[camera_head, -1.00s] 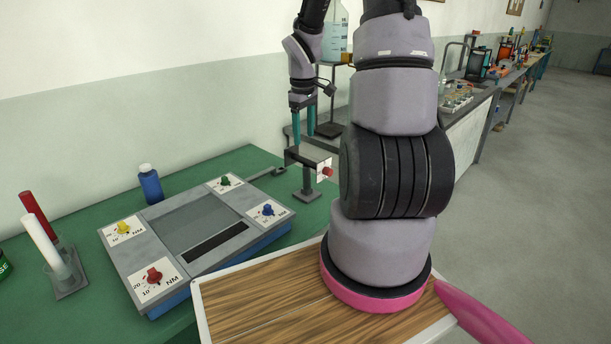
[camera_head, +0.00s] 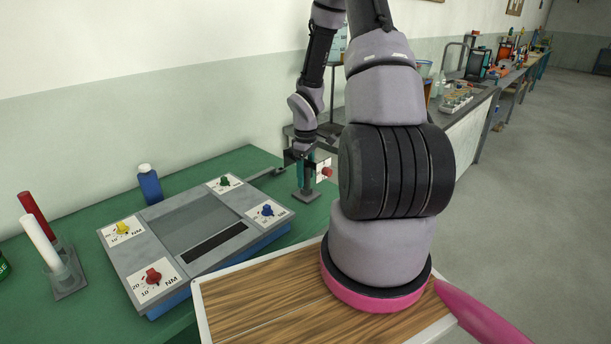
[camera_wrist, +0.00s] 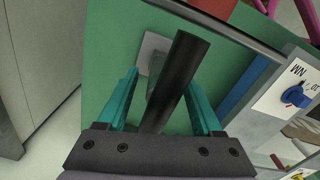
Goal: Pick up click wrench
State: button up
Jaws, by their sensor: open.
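A dark cylindrical bar (camera_wrist: 182,65), which looks like the click wrench's handle, runs between the teal fingers of my gripper (camera_wrist: 161,82) in the wrist view. The fingers stand apart on either side of it, with green table showing beside it. In the head view my gripper (camera_head: 303,168) is down at the small grey stand (camera_head: 306,195), where the dark bar (camera_head: 289,157) shows only in part. A white plate with a red knob (camera_head: 326,171) sits at the stand's right. My fingers hide much of the bar and post there.
A grey-and-blue torque box (camera_head: 155,255) with coloured knobs lies left of the stand on the green table (camera_head: 95,222). A blue bottle (camera_head: 149,184) stands behind it. A holder with red and white tubes (camera_head: 70,280) is at left. A grey lever (camera_head: 262,176) lies near the box.

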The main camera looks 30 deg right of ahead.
jog(key=shift+f, duration=0.8)
grip_shut()
jog(key=shift+r, duration=0.1)
dwell(0.7)
